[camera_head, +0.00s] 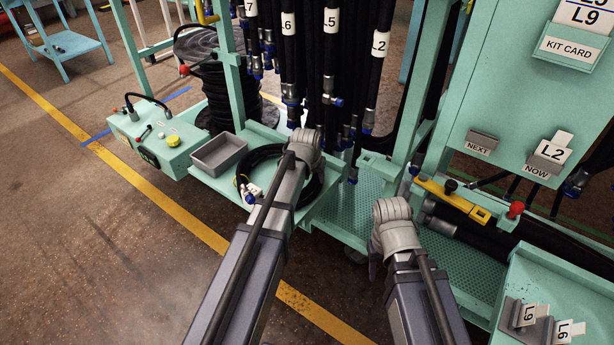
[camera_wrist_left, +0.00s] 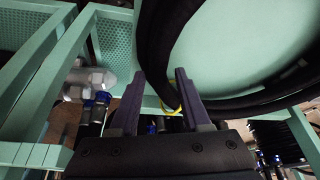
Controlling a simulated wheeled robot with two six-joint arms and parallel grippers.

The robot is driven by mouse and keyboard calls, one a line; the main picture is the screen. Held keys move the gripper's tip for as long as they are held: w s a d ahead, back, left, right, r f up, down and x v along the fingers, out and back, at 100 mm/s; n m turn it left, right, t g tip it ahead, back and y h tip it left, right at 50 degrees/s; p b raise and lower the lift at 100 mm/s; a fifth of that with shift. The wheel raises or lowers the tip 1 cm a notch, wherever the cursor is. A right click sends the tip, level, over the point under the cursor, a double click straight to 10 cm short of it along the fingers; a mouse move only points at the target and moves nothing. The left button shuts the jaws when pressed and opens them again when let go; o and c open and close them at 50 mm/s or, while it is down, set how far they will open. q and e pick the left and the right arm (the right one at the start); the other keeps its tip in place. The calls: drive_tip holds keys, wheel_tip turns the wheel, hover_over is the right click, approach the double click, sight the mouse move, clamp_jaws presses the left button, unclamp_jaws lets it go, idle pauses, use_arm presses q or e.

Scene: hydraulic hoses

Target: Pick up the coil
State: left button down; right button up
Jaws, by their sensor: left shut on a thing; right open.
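The coil is a ring of black hose (camera_head: 262,154) on a small green shelf (camera_head: 326,200); my left arm covers part of it in the head view. In the left wrist view the coil (camera_wrist_left: 156,45) curves down from the top and round to the right over the pale green surface. My left gripper (camera_wrist_left: 160,88) is shut on the coil's near-left side, with a finger on each side of the hose. A blue-capped end (camera_head: 250,198) and a white tag show at the coil's left. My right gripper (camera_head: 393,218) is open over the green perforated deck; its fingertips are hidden.
A grey bin (camera_head: 218,154) stands left of the coil. Hanging black hoses (camera_head: 330,60) with blue-capped ends are close behind it. A green panel (camera_head: 530,90) with label holders is at right, and a yellow-handled tool (camera_head: 453,199) lies near my right arm. Open floor lies left.

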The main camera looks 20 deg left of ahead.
use_arm(q)
wheel_tip(320, 180, up, 10)
drive_tip(key=p, duration=0.9)
drive_tip(key=shift+p, duration=0.3)
drive_tip(key=shift+f, duration=0.15)
